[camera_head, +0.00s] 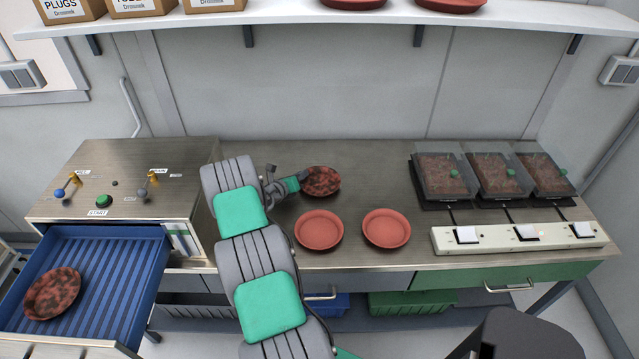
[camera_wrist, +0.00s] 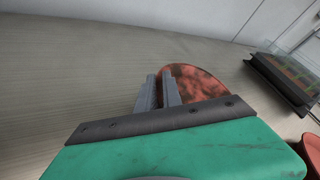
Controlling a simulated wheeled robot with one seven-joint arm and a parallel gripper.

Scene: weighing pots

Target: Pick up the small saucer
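A small mottled dark-red saucer (camera_head: 323,180) sits on the metal worktop, behind two plain red saucers. My gripper (camera_head: 302,178) is at its left rim, reaching in from the left. In the wrist view the two fingers (camera_wrist: 159,90) are close together with a narrow gap, and the mottled saucer (camera_wrist: 197,84) shows just beyond and right of them. The right finger overlaps the saucer's near left rim. I cannot tell whether the rim is between the fingers or whether they grip it. The near part of the saucer is hidden behind my gripper.
Plain red saucers stand in front (camera_head: 319,231) and at front right (camera_head: 386,228). Another mottled saucer (camera_head: 53,294) lies in the open blue drawer (camera_head: 110,285). Lidded trays (camera_head: 440,176) and a white switch strip (camera_head: 490,238) are at right. The worktop between is clear.

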